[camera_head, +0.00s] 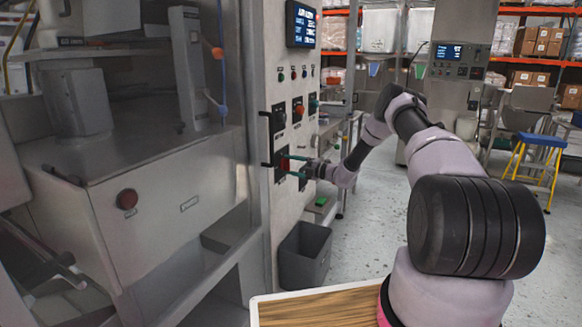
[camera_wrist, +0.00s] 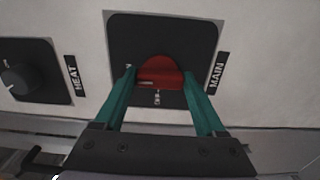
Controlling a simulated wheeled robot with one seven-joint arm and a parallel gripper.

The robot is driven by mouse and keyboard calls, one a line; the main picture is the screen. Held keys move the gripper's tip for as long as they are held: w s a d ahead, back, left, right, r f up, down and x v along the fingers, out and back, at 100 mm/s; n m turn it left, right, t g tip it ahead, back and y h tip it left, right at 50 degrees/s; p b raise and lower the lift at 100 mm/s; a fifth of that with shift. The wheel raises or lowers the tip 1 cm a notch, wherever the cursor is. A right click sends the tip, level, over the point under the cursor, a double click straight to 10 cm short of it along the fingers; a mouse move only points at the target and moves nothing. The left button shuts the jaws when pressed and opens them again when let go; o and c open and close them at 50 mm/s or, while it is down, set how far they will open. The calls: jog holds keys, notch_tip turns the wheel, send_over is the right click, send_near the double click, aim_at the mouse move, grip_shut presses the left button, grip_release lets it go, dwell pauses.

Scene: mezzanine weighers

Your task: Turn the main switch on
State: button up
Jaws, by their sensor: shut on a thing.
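The main switch is a red rotary knob (camera_wrist: 160,72) on a black square plate (camera_wrist: 190,35), with a "MAIN" label (camera_wrist: 217,74) beside it in the wrist view. In the head view the red switch (camera_head: 283,163) sits low on the light control panel (camera_head: 287,95). My gripper (camera_wrist: 160,85) has green fingers, one on each side of the red knob, and is shut on it. In the head view my gripper (camera_head: 292,165) reaches the panel from the right. Some lettering on the plate is partly hidden by the knob and fingers.
A black knob labelled "HEAT" (camera_wrist: 15,82) is beside the main switch. Other knobs and buttons sit higher on the panel, under a display (camera_head: 300,24). A grey bin (camera_head: 304,255) stands below. A wooden tabletop (camera_head: 320,310) is in front; open floor lies right.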

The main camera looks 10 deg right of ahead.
jog(key=o, duration=1.3)
jog(key=v, duration=1.1)
jog(key=s+a+r+n+g+h, duration=0.2)
jog(key=s+a+r+n+g, duration=0.25)
jog(key=s+r+n, duration=0.6)
jog(key=s+a+r+n+g+h, duration=0.4)
jog(key=s+r+n, duration=0.3)
jog(key=r+n, duration=0.6)
jog(key=s+d+r+n+t+h, duration=0.1)
jog(key=s+r+n, duration=0.3)
jog(key=s, duration=0.5)
jog(key=s+d+r+n+t+h, duration=0.2)
jog(key=s+n, duration=0.4)
jog(key=s, duration=0.4)
jog(key=s+d+r+n+t+h, duration=0.2)
jog(key=s+r+n, duration=0.4)
jog(key=s, duration=0.4)
jog(key=shift+d+r+h, duration=0.1)
jog(key=shift+r+h, duration=0.5)
jog(key=shift+h, duration=0.2)
